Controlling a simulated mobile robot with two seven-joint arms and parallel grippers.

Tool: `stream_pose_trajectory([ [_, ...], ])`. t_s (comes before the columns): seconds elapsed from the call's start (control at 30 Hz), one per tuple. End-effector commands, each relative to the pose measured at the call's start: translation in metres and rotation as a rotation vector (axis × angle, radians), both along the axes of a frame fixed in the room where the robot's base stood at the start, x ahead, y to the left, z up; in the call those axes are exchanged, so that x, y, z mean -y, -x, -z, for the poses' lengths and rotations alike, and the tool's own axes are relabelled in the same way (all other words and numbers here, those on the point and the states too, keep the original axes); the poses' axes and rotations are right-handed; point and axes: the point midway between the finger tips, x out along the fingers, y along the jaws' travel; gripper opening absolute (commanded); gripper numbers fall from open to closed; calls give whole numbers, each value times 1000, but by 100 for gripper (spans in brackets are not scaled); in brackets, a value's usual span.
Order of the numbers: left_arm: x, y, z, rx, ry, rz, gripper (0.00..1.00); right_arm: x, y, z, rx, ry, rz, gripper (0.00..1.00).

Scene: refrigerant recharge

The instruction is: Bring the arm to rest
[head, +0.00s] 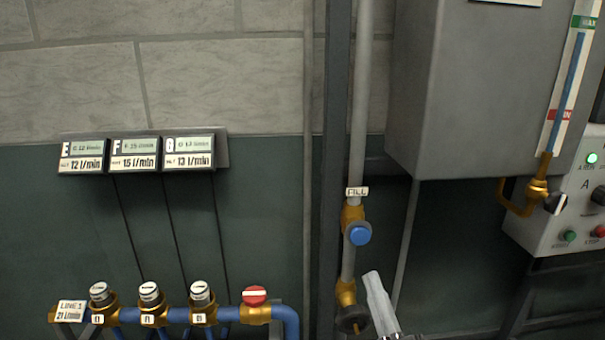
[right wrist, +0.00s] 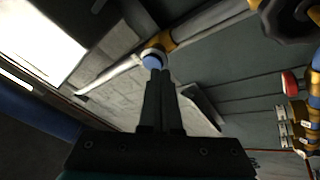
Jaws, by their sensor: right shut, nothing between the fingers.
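My right gripper (head: 373,278) enters at the bottom of the head view, right of the vertical FILL pipe (head: 360,110). It points up, with its tips below and right of the blue FILL valve knob (head: 359,234). In the right wrist view its two dark fingers (right wrist: 157,78) are together with nothing between them. The blue knob (right wrist: 153,61) shows just beyond the fingertips there. In the head view the tips stand apart from the knob in the picture; their distance in depth is hard to tell. My left gripper is not in view.
A grey tank (head: 470,90) with a level gauge (head: 566,90) hangs at upper right, beside a control box (head: 570,205). At lower left are several valves on a blue pipe (head: 290,318) with a red knob (head: 254,295). Three flow displays (head: 134,155) are on the wall.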

Motion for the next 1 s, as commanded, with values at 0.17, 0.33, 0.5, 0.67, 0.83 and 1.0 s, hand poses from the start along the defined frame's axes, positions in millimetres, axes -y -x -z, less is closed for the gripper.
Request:
stream_pose_trajectory([
  [0.17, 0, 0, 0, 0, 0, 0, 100, 4, 0, 43, -305, -101, -10, 0],
  [0.33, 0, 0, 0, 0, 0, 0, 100, 8, 16, 87, -594, -207, 7, 0],
  [0.5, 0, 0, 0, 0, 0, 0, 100, 11, 48, 129, -879, -315, 54, 0],
  [0.67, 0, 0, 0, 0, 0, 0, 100, 15, 92, 161, -1138, -413, 127, 0],
  [0.83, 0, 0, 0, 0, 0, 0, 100, 18, 143, 183, -1377, -501, 222, 0],
  [1.0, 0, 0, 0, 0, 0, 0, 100, 22, 187, 192, -1547, -556, 314, 0],
])
